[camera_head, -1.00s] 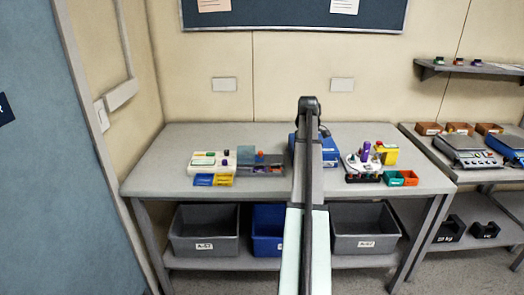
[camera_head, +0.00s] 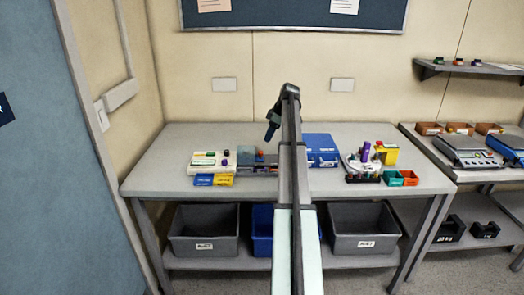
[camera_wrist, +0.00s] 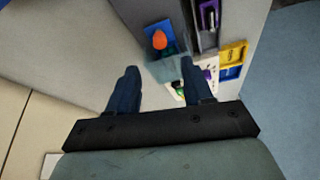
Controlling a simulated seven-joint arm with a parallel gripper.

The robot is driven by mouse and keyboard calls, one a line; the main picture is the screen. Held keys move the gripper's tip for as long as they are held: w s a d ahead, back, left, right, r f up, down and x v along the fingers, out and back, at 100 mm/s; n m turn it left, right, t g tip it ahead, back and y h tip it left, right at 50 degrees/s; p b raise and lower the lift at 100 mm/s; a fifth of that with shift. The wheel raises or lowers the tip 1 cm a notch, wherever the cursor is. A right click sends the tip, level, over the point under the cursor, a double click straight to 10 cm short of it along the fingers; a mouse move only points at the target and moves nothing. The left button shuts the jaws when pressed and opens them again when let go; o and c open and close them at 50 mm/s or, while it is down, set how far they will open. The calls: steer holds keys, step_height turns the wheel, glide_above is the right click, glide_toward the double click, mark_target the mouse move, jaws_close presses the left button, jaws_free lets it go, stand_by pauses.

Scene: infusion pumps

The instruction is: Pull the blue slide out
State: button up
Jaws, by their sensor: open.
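The grey housing (camera_head: 245,160) stands on the bench beside a white device. In the wrist view it (camera_wrist: 188,12) shows slots, one with a purple knob (camera_wrist: 211,18). A blue piece, apparently the blue slide (camera_wrist: 152,30), carries an orange knob (camera_wrist: 159,40) at the housing's side. In the head view the red-orange knob (camera_head: 260,153) shows just left of my arm. My gripper (camera_head: 271,133) is above and behind the housing, pointing down. In the wrist view my gripper (camera_wrist: 158,72) is open and empty, with the knob beyond and between the fingertips. My arm hides the housing's right end.
The white device (camera_head: 205,163) stands left, with blue (camera_head: 203,180) and yellow (camera_head: 223,180) trays in front. A blue case (camera_head: 321,148) and a round white stand (camera_head: 361,165) with purple and red parts are to the right. The bench's back left is clear.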

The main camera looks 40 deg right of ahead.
mark_target(261, 152)
steer(key=x, duration=0.9)
steer(key=shift+f, duration=0.1)
jaws_close()
stand_by(0.5)
